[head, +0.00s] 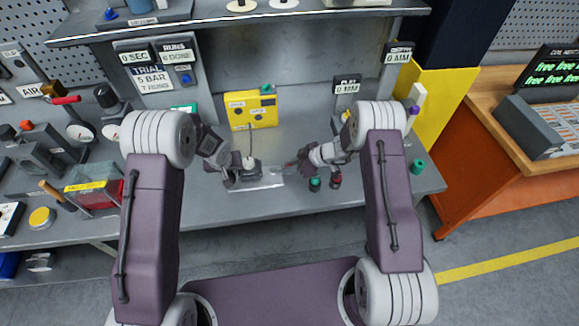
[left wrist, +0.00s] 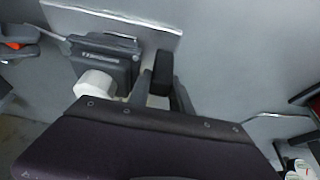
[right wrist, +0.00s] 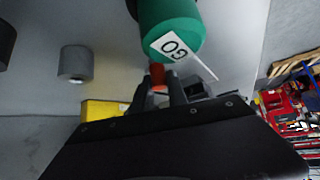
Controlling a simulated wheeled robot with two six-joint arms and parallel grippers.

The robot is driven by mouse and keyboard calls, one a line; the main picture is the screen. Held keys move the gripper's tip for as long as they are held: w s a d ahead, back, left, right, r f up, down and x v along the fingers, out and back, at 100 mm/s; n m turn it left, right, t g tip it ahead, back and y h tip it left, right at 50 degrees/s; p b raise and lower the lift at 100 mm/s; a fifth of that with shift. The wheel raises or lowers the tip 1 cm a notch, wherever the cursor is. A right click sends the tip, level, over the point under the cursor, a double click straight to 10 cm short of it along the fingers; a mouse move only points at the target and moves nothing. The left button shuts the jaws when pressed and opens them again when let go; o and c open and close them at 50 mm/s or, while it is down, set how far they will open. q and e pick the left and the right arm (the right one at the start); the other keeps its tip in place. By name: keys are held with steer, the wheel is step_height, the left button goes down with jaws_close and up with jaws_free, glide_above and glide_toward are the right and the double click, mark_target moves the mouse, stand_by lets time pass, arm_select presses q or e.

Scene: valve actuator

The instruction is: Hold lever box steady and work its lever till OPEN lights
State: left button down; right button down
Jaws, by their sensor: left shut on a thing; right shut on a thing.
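The grey lever box (head: 250,168) sits on a pale plate on the bench; in the left wrist view its body (left wrist: 105,55) carries a small label and a white round part (left wrist: 95,84). My left gripper (head: 229,180) is at its left side, its fingers closed around a black block (left wrist: 160,72) beside the body. The lever reaches right to a red grip (head: 290,165). My right gripper (head: 298,164) is shut on that grip, which also shows in the right wrist view (right wrist: 157,75).
A green cylinder marked GO (right wrist: 170,25) is very close to my right fingers; a green-topped piece (head: 315,184) and a dark red one (head: 336,181) stand near my right gripper. A clear red-filled bin (head: 94,189) is at left. Bench front (head: 270,205) is clear.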

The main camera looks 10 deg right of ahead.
stand_by(0.7)
steer(key=shift+s+a+m+t+h, duration=0.3)
steer(key=shift+s+m+t+h, duration=0.3)
steer(key=shift+m, duration=0.5)
steer(key=shift+s+a+m+t+h, duration=0.25)
steer(key=shift+s+m+t+h, duration=0.35)
steer(key=shift+m, duration=0.5)
steer(key=shift+w, duration=0.15)
steer(key=c, duration=1.3)
jaws_free()
steer(key=v, duration=1.2)
steer(key=shift+d+f, duration=0.1)
steer(key=shift+d, duration=0.05)
